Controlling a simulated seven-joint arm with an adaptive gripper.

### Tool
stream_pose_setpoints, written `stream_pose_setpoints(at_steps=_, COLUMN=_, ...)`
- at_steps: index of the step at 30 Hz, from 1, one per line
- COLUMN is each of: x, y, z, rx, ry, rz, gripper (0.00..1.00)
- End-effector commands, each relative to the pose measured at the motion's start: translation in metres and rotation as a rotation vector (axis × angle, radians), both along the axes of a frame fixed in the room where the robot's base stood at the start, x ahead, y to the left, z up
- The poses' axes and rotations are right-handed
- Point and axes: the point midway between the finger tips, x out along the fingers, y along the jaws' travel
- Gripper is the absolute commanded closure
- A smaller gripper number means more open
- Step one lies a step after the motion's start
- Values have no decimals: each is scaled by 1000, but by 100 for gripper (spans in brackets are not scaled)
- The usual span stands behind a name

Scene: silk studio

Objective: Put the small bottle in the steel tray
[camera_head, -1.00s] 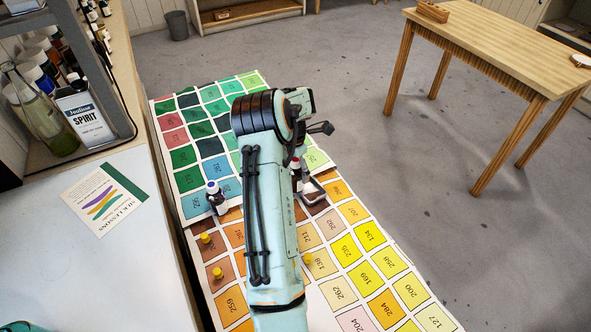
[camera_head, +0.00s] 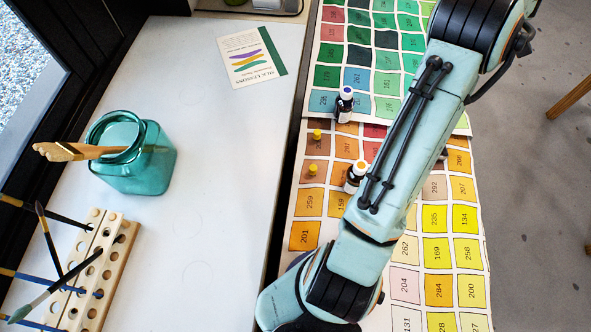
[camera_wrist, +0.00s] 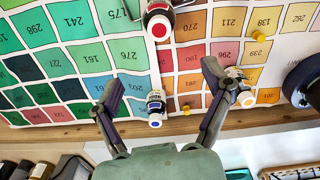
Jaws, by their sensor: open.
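Three small dark bottles stand on the colour chart. The blue-capped bottle (camera_head: 346,106) also shows in the wrist view (camera_wrist: 155,102), between and beyond my open fingers. The orange-capped bottle (camera_head: 354,179) stands nearer the arm; in the wrist view it (camera_wrist: 238,80) is beside the right fingertip, and I cannot tell whether they touch. The red-capped bottle (camera_wrist: 158,20) is farther up in the wrist view; the arm seems to hide it in the head view. My gripper (camera_wrist: 163,80) is open and empty, and it is out of sight in the head view.
The colour chart (camera_head: 435,220) has yellow pegs (camera_head: 317,134) near the bottles. Left of it is a pale counter (camera_head: 215,215) with a card (camera_head: 248,57), a green glass jar (camera_head: 150,165) and a wooden brush rack (camera_head: 100,265). The counter's middle is clear.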

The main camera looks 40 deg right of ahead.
Motion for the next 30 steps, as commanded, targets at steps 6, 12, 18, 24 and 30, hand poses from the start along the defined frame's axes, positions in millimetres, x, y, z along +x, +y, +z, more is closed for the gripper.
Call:
stream_pose_setpoints(at_steps=6, x=98, y=144, z=59, rx=63, ry=-74, rz=-229, gripper=20)
stream_pose_setpoints(at_steps=12, x=90, y=347, z=84, rx=137, ry=-22, rz=-510, gripper=20)
stream_pose_setpoints(at_steps=18, x=13, y=437, z=63, rx=93, ry=37, rz=-709, gripper=20)
stream_pose_setpoints(at_steps=24, x=-19, y=452, z=49, rx=59, ry=45, rz=-795, gripper=20)
stream_pose_setpoints(at_steps=30, x=-20, y=452, z=48, rx=57, ry=47, rz=-802, gripper=20)
